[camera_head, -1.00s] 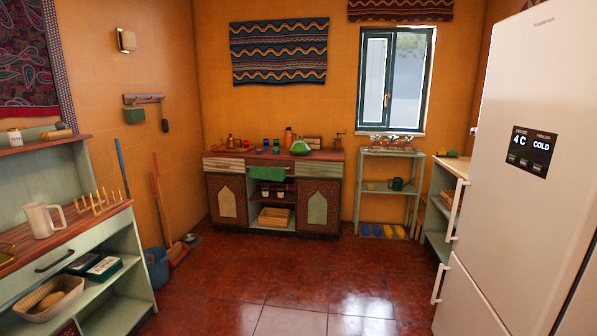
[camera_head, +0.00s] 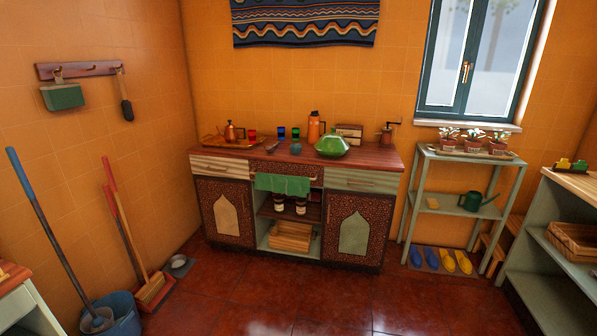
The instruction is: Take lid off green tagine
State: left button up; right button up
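The green tagine (camera_head: 332,147) stands on the wooden top of the sideboard (camera_head: 377,156) against the back wall, right of the middle. The tagine is unobstructed from here.
On the sideboard, a copper teapot on a tray (camera_head: 231,132), small coloured glasses, an orange flask (camera_head: 315,127) and a grinder (camera_head: 388,134) stand near the tagine. A plant shelf (camera_head: 466,157) is at right, a bucket (camera_head: 112,318) and brooms at left. The floor in front is clear.

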aim_at(332, 141)
jog(key=i+z, duration=0.15)
jog(key=i, duration=0.45)
jog(key=i+j+z, duration=0.1)
jog(key=i, duration=0.5)
jog(key=i+j+z, duration=0.15)
jog(key=i, duration=0.4)
jog(key=i+j, duration=0.05)
jog(key=j, duration=0.05)
